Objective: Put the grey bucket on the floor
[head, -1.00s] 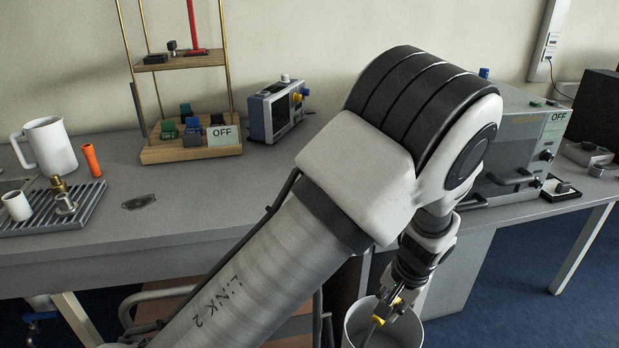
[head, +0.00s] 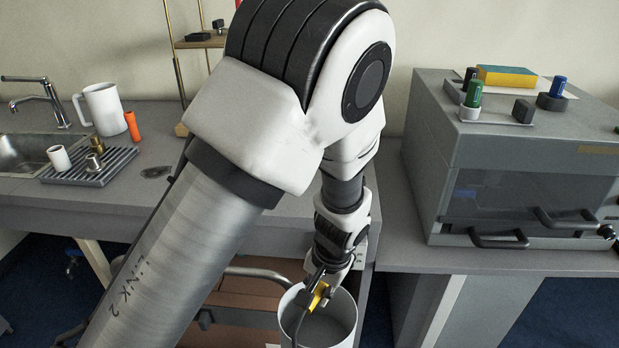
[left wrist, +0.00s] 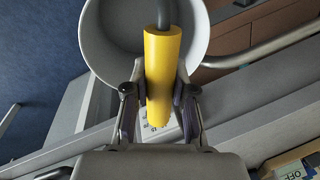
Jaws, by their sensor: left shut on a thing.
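The grey bucket (head: 340,312) hangs upright from its thin bail in front of the table, below the tabletop level. My left gripper (head: 318,292) is shut on the bucket's yellow handle grip. In the left wrist view the yellow grip (left wrist: 162,75) lies between the fingers, and the pale open bucket (left wrist: 105,40) is beyond it. The inside that shows looks empty. The bucket's base is cut off by the lower edge of the head view, so its height above the floor cannot be told. My right gripper is not in view.
A metal trolley (head: 250,272) with a brown shelf is close behind the bucket. The grey table (head: 60,205) holds a sink, white jug (head: 103,108) and drip tray (head: 90,166). A large grey machine (head: 430,170) stands right. Blue floor (head: 545,318) shows clear at lower right.

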